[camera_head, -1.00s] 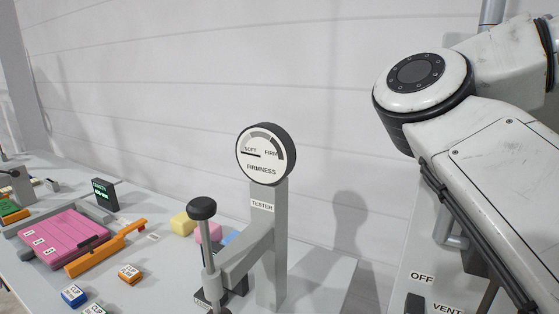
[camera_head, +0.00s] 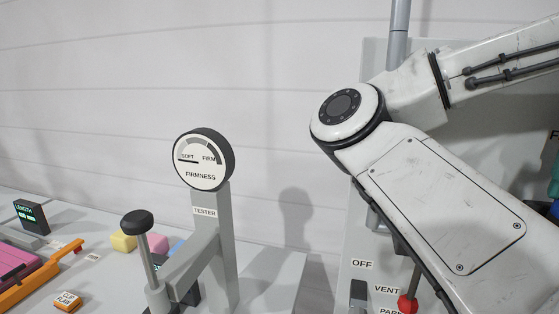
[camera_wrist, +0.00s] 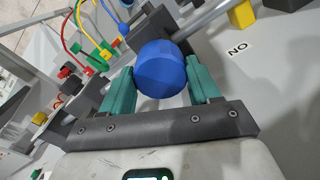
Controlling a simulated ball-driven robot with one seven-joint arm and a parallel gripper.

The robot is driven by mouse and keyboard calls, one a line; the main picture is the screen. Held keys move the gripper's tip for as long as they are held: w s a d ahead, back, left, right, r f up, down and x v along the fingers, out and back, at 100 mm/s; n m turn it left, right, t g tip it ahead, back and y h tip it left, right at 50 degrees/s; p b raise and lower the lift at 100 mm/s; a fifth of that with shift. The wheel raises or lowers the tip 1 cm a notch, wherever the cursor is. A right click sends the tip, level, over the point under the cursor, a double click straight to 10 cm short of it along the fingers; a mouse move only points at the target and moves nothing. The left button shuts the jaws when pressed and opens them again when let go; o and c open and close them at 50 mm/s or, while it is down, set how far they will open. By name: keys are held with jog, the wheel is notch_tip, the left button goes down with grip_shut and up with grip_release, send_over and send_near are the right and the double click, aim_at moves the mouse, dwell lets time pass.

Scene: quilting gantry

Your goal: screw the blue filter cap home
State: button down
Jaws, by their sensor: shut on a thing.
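The blue filter cap (camera_wrist: 160,70) is round and faceted and shows in the middle of the wrist view. My gripper (camera_wrist: 160,82) is shut on it, with one green finger on each side. A dark block and a grey pipe lie just behind the cap in the wrist view. I cannot tell how far the cap is seated, since the gripper and the cap itself hide the joint. In the head view the arm is at the right, and neither the gripper nor the cap can be made out there.
In the wrist view, colored hoses (camera_wrist: 84,35) run at upper left, and a yellow block (camera_wrist: 241,14) and a "NO" label (camera_wrist: 237,49) are at upper right. In the head view, the firmness tester (camera_head: 204,160) stands left of center, with a red-knobbed lever (camera_head: 407,303) at lower right.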

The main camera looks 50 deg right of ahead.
jog(key=shift+a+m+p, duration=0.1)
jog(key=shift+m+p, duration=0.3)
jog(key=shift+m, duration=1.6)
jog(key=shift+c, duration=0.9)
grip_release()
jog(key=shift+s, duration=0.1)
